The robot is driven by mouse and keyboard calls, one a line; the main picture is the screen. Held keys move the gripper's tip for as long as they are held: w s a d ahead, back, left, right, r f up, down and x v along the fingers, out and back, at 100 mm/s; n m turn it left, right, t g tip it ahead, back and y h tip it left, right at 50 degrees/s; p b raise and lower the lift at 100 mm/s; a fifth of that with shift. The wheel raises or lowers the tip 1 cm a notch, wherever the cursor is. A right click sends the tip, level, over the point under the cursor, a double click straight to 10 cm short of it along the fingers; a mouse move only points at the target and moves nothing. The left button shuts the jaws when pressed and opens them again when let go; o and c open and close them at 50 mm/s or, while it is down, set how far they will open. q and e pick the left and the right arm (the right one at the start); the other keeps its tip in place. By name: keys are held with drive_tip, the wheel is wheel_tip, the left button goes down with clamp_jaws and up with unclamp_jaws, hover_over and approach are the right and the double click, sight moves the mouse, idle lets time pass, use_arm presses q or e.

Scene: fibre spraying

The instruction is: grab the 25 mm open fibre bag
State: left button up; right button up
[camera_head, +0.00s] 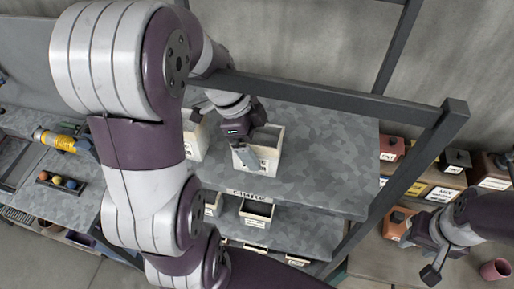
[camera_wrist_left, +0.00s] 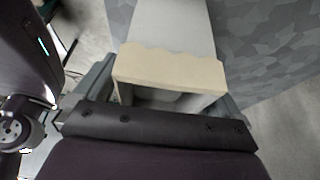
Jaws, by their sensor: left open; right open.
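A cream open-topped bag (camera_head: 269,157) with a printed label stands on the upper grey shelf; the label is too small to read. My left gripper (camera_head: 244,142) is over it, with a grey finger in front of its labelled side. In the left wrist view, the bag's wavy cream rim (camera_wrist_left: 170,70) lies between the two open fingers of my left gripper (camera_wrist_left: 165,98). I cannot tell whether they touch it. A second cream bag (camera_head: 194,140) stands to the left, partly hidden by my arm. My right gripper (camera_head: 424,257) is open and empty at the lower right.
The shelf top (camera_head: 325,155) is clear right of the bag. A dark frame bar (camera_head: 320,95) crosses behind and right of it. Smaller labelled bins (camera_head: 256,214) sit on the lower shelf. Coloured boxes (camera_head: 440,193) stand at the right, near a pink cup (camera_head: 495,269).

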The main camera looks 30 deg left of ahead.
use_arm(q)
drive_tip(key=shift+s, duration=0.15)
drive_tip(key=c, duration=0.4)
drive_tip(key=shift+r, duration=0.1)
drive_tip(key=c, duration=0.5)
drive_tip(key=shift+d, duration=0.1)
drive_tip(key=c, duration=0.3)
drive_tip(key=shift+w, duration=0.25)
drive_tip(key=shift+r+b, duration=0.3)
drive_tip(key=shift+r, duration=0.45)
drive_tip(key=shift+r+b, duration=0.35)
drive_tip(key=shift+r, duration=0.9)
drive_tip(key=w+d+r+b, duration=0.3)
drive_tip(key=d+r, duration=0.4)
drive_tip(key=d, duration=0.3)
drive_tip(key=shift+w+d, duration=0.35)
drive_tip(key=shift+w, duration=0.35)
